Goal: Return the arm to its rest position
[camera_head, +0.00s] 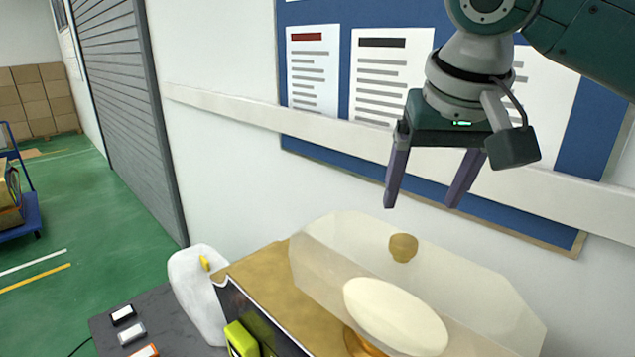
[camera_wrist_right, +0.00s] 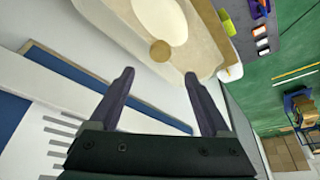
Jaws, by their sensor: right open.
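My right gripper (camera_head: 425,198) hangs in the upper right of the head view, in front of the wall board. Its two purple fingers are apart with nothing between them. In the right wrist view its fingers (camera_wrist_right: 160,85) are also spread and empty. Below it in the head view is a pale, translucent, faceted case (camera_head: 480,290) with a small gold knob (camera_head: 403,247) and a cream oval (camera_head: 395,315). The gripper is above the case and apart from it. My left gripper is not in view.
A blue notice board (camera_head: 335,155) with papers hangs on the white wall, crossed by a pale rail (camera_head: 230,103). A white container (camera_head: 196,290) and a green item (camera_head: 240,339) stand by the case. Small boxes lie on a dark surface (camera_head: 160,312). Open green floor (camera_head: 95,225) lies left.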

